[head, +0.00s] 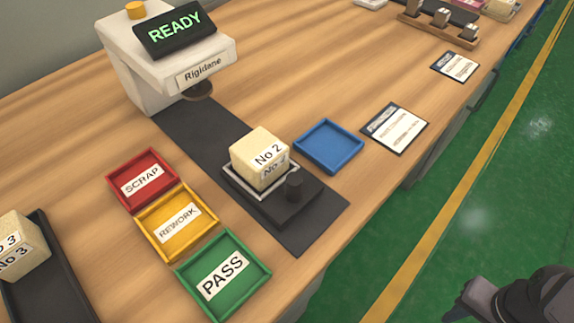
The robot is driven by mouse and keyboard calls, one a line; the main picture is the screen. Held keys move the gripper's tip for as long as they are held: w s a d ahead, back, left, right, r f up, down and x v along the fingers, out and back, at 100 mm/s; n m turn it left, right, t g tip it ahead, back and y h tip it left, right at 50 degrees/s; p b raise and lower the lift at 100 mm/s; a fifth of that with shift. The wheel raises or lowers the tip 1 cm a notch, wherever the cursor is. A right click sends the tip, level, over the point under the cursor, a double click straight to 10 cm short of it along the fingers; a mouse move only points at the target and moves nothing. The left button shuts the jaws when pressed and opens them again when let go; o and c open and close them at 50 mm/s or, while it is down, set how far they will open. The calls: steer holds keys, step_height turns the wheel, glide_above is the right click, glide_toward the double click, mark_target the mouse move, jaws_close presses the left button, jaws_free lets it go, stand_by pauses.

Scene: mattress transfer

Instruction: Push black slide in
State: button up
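The black slide (281,210) sits at the near end of a dark track (312,228) that runs back under the white tester (150,62). A pale foam block (257,153) labelled "No 2" rests in the light-rimmed tray on the slide, clear of the tester's round press foot (198,91). My gripper (460,309) is at the bottom right, over the green floor, well away from the slide. It is cut by the frame edge, so its opening is unclear.
The tester's display reads READY. Red SCRAP (125,198), yellow REWORK (147,232) and green PASS (190,290) trays stand left of the track. A blue tray (328,166) and cards (395,129) lie right.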

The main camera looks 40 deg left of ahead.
steer(key=w+a+r+n+t+p, duration=0.1)
steer(key=w+a+r+p, duration=0.1)
steer(key=r+p, duration=1.05)
steer(key=w+a+r+n+p, duration=0.1)
steer(key=w+a+r+p, duration=0.1)
steer(key=r+p, duration=1.05)
steer(key=w+a+r+n+t+p, duration=0.1)
steer(key=w+a+r+p, duration=0.15)
steer(key=r+p, duration=1)
steer(key=n+g+p, duration=0.2)
steer(key=n, duration=1.5)
glide_above(294, 178)
steer(key=shift+w+d+f, duration=0.2)
steer(key=shift+w+f, duration=0.05)
steer(key=shift+w, duration=0.1)
steer(key=shift+s+a, duration=0.15)
steer(key=shift+s, duration=0.25)
steer(key=shift+f+p, duration=0.5)
steer(key=shift+f, duration=3.15)
